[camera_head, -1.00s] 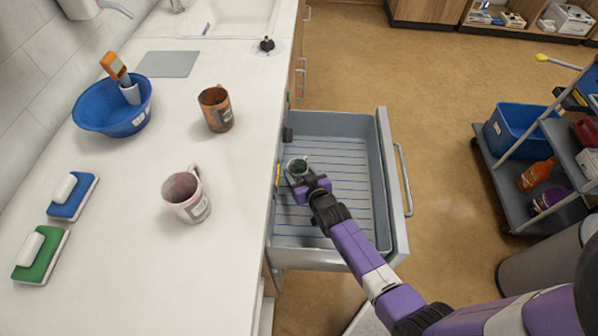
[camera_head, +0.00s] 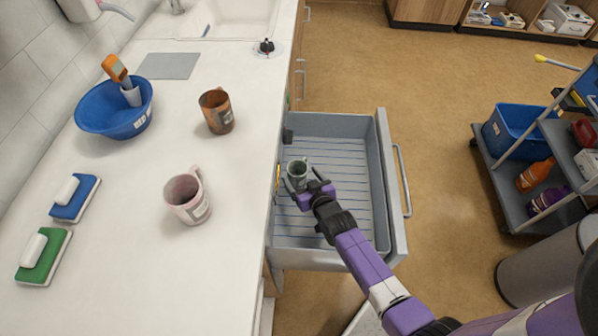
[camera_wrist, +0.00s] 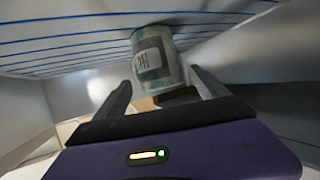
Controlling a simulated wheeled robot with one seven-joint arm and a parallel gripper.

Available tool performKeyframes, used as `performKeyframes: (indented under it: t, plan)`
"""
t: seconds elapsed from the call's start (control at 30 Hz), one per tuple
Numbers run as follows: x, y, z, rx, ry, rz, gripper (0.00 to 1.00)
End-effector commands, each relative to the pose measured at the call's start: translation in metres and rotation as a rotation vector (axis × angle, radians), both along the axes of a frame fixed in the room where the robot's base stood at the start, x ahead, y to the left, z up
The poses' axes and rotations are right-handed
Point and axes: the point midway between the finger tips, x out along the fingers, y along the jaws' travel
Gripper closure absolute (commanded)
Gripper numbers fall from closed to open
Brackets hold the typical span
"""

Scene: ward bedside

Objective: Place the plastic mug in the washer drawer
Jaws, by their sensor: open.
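A grey-green mug (camera_head: 298,172) is inside the open washer drawer (camera_head: 388,165), near its left side. In the wrist view the mug (camera_wrist: 154,58) has a pale label and meets the blue-lined drawer floor. My gripper (camera_head: 299,186) is inside the drawer at the near side of the mug. Its two fingers (camera_wrist: 160,85) are spread apart, with the mug just ahead of and between their tips. I cannot tell whether either finger touches it. A rusty brown mug (camera_head: 216,111) and a pinkish-white mug (camera_head: 187,198) stand on the counter.
A trolley (camera_head: 505,175) with bottles stands at right, beside a grey bin (camera_head: 545,265). Floor between drawer and trolley is clear.

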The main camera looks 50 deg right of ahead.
Motion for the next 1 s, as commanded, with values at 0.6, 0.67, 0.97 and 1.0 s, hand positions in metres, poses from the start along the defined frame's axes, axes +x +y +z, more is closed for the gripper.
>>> performKeyframes:
  t: [0.6,0.67,0.97,1.0]
  plan:
    - [-0.039,0.018,0.019,-0.001,-0.002,0.0,0.17]
    - [-0.039,0.018,0.018,0.0,-0.001,0.0,0.17]
    - [-0.039,0.018,0.018,0.0,-0.001,0.0,0.17]
    - [-0.039,0.018,0.018,0.0,-0.001,0.0,0.17]
